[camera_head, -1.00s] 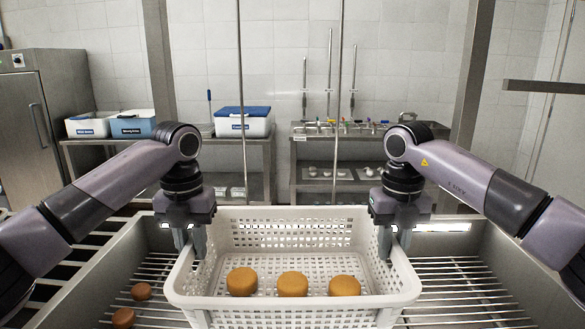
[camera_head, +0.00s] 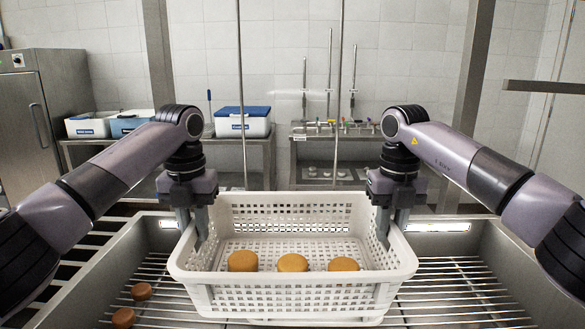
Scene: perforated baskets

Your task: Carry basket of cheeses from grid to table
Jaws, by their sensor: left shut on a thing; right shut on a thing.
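The white perforated basket (camera_head: 290,292) is at the centre of the head view, above the metal grid (camera_head: 450,290). Three round orange-brown cheeses stand in a row inside it: left (camera_head: 242,261), middle (camera_head: 292,262) and right (camera_head: 343,264). My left gripper (camera_head: 195,232) is shut on the basket's left side wall. My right gripper (camera_head: 392,230) is shut on its right side wall. The basket looks level and raised, with a strip of its underside edge visible over the grid. The fingertips are partly hidden by the walls. The table is not clearly identifiable.
Two loose brown cheeses, one (camera_head: 141,291) behind the other (camera_head: 123,318), lie on the grid at the left. Metal trough walls (camera_head: 535,275) surround the grid. Benches with boxes (camera_head: 243,122) and tools stand behind. Thin vertical posts (camera_head: 338,100) rise behind the basket.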

